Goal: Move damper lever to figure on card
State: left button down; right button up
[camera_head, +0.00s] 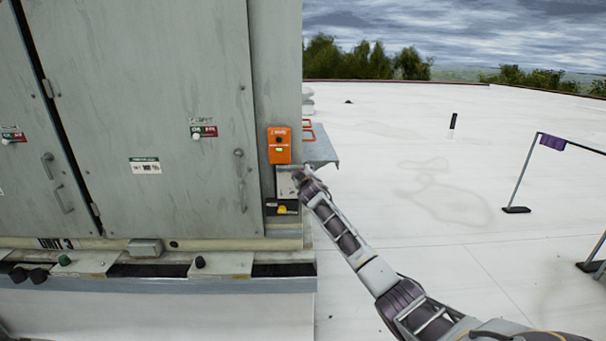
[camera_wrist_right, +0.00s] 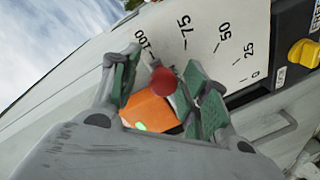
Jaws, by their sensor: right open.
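The damper lever's red ball knob (camera_wrist_right: 163,81) shows in the right wrist view, near the 100 mark of a white scale plate (camera_wrist_right: 205,40) printed 0, 25, 50, 75 and 100. My right gripper (camera_wrist_right: 162,60) is open, with a green-padded finger on each side of the knob; neither finger looks closed on it. In the head view my right gripper (camera_head: 300,178) is at the scale plate (camera_head: 284,184) on the cabinet's right edge and hides the lever. A green-and-white card (camera_head: 145,166) is on the cabinet door; its print is too small to read. My left gripper is out of view.
An orange box (camera_head: 279,145) with a green light is above the plate. A yellow knob (camera_head: 282,209) sits on a dark panel below it; it also shows in the wrist view (camera_wrist_right: 303,52). A grey shelf (camera_head: 320,150) juts out right. The white roof is open beyond.

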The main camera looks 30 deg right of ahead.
jog(key=shift+s+a, duration=0.1)
jog(key=shift+s, duration=0.1)
jog(key=v, duration=1.1)
jog(key=shift+s, duration=0.2)
dwell(0.5)
jog(key=shift+a, duration=0.1)
dwell(0.3)
jog(key=shift+r, duration=0.1)
